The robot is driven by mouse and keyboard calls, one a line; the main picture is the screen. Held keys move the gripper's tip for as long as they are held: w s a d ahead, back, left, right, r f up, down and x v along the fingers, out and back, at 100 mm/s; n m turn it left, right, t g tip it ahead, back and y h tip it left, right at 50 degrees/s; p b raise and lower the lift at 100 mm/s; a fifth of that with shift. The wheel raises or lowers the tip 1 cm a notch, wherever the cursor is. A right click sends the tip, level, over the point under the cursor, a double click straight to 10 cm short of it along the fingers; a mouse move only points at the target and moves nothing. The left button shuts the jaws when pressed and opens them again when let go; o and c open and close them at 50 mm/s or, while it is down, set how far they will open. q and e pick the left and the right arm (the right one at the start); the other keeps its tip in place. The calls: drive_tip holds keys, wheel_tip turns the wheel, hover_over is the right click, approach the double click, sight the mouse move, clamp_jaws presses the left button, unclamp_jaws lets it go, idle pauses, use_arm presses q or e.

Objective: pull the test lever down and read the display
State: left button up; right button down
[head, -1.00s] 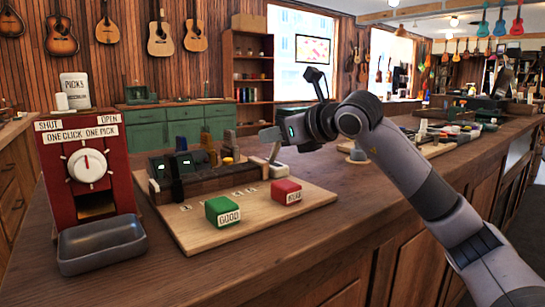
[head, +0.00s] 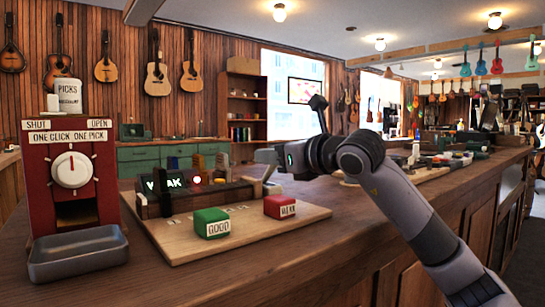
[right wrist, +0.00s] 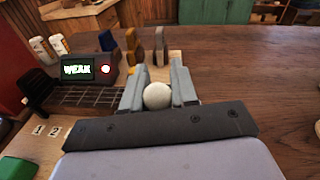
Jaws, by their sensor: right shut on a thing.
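The tester (head: 170,183) stands on a wooden board on the counter. Its display (right wrist: 77,69) is lit and reads WEAK in green letters in the right wrist view, with a red light (right wrist: 105,69) glowing beside it. In the head view a dark upright part hides some letters. My right gripper (head: 268,157) is at the tester's right end. In the right wrist view its two fingers are shut on the pale round knob (right wrist: 157,96) of the test lever. My left gripper is not in view.
A green block (head: 212,223) marked GOOD and a red block (head: 279,207) marked WEAK sit on the board (head: 250,231). A red pick dispenser (head: 72,185) with a grey tray (head: 78,254) stands at left. Bare counter lies in front.

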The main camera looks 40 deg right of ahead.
drive_tip(key=c, duration=1)
unclamp_jaws()
drive_tip(key=shift+o, duration=0.2)
drive_tip(key=shift+s, duration=0.5)
drive_tip(key=s+b, duration=0.1)
drive_tip(key=s, duration=0.1)
drive_tip(key=s+b, duration=0.1)
drive_tip(key=s, duration=0.2)
drive_tip(key=shift+s+d+r, duration=0.15)
drive_tip(key=shift+s+r, duration=0.05)
drive_tip(key=shift+s, duration=0.05)
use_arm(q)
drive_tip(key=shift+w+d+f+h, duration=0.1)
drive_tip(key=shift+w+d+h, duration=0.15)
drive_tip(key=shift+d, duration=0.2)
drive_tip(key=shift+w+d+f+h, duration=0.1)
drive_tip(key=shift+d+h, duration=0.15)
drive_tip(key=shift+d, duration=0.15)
use_arm(e)
drive_tip(key=shift+s+r, duration=0.15)
drive_tip(key=shift+s, duration=0.2)
